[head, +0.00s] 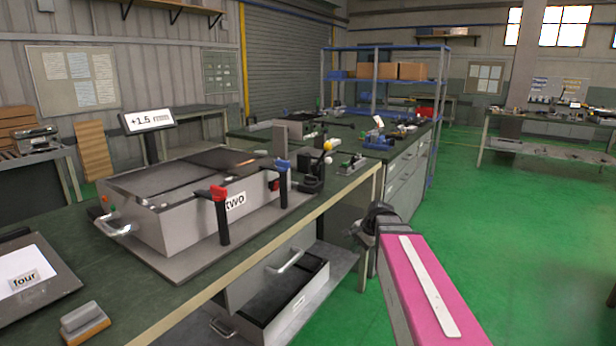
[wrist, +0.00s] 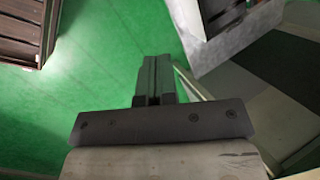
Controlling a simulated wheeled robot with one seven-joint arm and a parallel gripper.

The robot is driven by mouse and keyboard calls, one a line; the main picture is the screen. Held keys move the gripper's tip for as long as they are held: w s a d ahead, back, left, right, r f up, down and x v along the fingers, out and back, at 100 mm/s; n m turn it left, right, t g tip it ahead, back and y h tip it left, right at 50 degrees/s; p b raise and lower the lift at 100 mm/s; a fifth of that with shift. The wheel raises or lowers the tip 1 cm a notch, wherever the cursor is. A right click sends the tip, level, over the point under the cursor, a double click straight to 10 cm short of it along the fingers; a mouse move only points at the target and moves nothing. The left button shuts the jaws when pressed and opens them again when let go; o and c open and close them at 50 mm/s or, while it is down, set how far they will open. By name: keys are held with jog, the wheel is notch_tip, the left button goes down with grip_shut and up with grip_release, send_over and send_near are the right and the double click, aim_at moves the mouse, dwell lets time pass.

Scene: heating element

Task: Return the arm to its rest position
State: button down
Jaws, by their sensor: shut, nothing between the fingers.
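My arm (head: 422,290), with its pink cover, comes in at the lower right of the head view. It is beside the workbench (head: 255,262), over the green floor. My gripper (wrist: 154,62) shows in the wrist view with its two dark fingers together and nothing between them. It points down toward green floor. In the head view only a dark part of the arm's far end shows, and the fingertips cannot be made out.
A grey metal box (head: 190,235) marked "two" stands on the bench, with red (head: 218,193) and blue (head: 283,164) handled levers in front. The floor (head: 520,220) to the right is clear.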

jog(key=s+d+f+n+g+h, duration=0.2)
jog(key=s+f+n+h, duration=0.2)
jog(key=s+f+n, duration=0.5)
jog(key=shift+s+f, duration=2.05)
jog(key=shift+f, duration=0.05)
